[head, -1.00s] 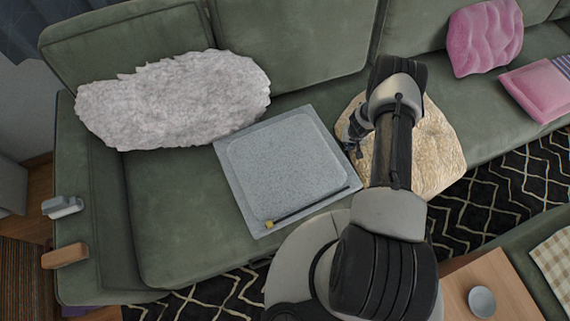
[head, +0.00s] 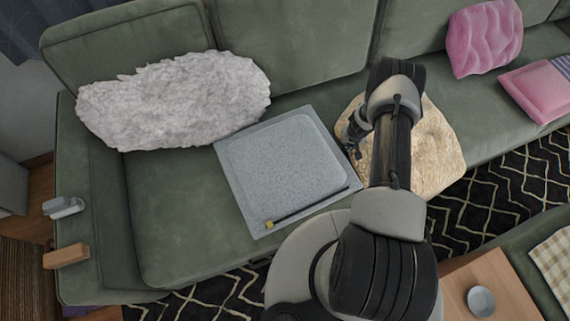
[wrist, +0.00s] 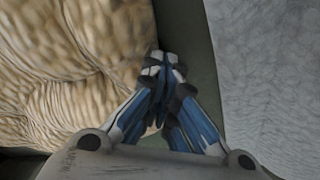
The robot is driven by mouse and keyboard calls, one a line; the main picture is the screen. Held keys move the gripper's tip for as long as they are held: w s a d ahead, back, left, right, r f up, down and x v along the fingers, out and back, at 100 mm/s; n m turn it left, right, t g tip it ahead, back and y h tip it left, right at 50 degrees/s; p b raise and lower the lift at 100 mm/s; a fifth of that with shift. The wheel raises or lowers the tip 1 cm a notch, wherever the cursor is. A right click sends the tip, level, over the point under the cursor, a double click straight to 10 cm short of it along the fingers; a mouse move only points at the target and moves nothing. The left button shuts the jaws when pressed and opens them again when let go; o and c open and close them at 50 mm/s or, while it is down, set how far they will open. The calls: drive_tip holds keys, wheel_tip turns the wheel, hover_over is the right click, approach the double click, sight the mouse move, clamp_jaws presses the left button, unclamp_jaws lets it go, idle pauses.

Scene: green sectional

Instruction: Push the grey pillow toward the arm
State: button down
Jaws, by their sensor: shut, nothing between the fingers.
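The grey pillow (head: 285,160) is a flat square cushion lying on the green sofa seat, mid-picture in the head view. Its flat surface also fills the right side of the wrist view (wrist: 275,70). The sofa's arm (head: 105,220) is at the left, with bare seat between it and the pillow. My gripper (head: 353,148) is by the pillow's right edge, between it and a tan pillow (head: 435,145). In the wrist view the fingers (wrist: 163,68) are together and empty, over a green strip of seat. Contact with the grey pillow cannot be told.
A fluffy white pillow (head: 175,100) leans against the backrest at the left, close to the grey pillow's upper left corner. A thin black rod with a yellow end (head: 269,224) lies along the grey pillow's front edge. Pink pillows (head: 485,38) are at the far right.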

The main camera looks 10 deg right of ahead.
sight(335, 147)
drive_tip(key=shift+a+r+p, duration=0.15)
drive_tip(key=shift+a+p, duration=0.5)
drive_tip(key=shift+p, duration=1.15)
drive_tip(key=shift+a+p, duration=0.2)
drive_tip(key=shift+p, duration=0.35)
